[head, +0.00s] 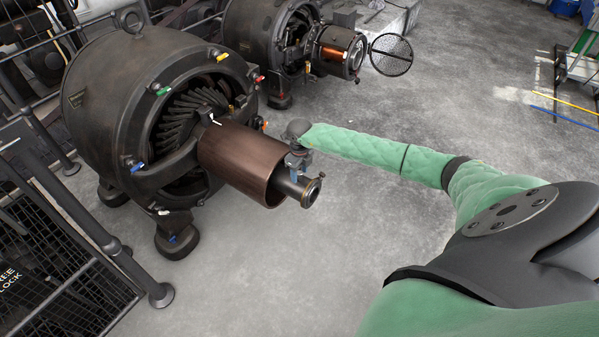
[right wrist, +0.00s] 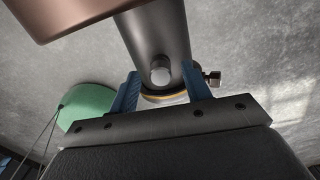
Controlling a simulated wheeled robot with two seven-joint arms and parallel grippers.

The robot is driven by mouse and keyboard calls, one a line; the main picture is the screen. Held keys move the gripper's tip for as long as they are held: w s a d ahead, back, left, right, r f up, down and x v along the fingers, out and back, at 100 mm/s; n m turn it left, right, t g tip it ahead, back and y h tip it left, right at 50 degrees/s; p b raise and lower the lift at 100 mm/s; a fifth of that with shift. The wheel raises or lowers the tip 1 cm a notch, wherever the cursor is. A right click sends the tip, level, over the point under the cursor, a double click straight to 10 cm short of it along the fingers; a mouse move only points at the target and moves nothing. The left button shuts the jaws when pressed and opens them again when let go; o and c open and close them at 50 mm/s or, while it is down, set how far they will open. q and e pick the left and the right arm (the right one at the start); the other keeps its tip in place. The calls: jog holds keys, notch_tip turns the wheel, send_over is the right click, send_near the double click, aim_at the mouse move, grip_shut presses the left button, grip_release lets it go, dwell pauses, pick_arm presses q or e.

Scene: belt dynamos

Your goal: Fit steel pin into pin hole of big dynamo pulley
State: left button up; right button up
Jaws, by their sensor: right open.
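The big dynamo (head: 125,110) carries a brown pulley (head: 240,165) with a dark steel hub (head: 293,186) sticking out of its front. The pulley's edge (right wrist: 70,12) and the hub (right wrist: 155,35) also show in the right wrist view. There a short, round, pale steel pin end (right wrist: 161,73) stands out of the hub's side. How deep it sits cannot be told. My right gripper (right wrist: 160,82) is open, its blue fingers on either side of the pin end and apart from it. In the head view my right gripper (head: 299,163) is close beside the hub. My left gripper is out of view.
A small bolt (right wrist: 212,78) shows beside the right finger. A smaller dynamo (head: 270,35) with a round mesh guard (head: 391,54) stands behind. Railings (head: 80,215) run along the left. The concrete floor (head: 330,260) in front is clear.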

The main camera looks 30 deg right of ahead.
aim_at(299, 172)
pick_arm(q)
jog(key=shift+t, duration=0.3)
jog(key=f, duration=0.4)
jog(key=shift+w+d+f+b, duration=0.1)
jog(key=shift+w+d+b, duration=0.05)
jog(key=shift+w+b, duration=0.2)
pick_arm(e)
notch_tip(299, 172, up, 8)
jog(key=shift+w+f, duration=0.1)
jog(key=shift+f, duration=0.15)
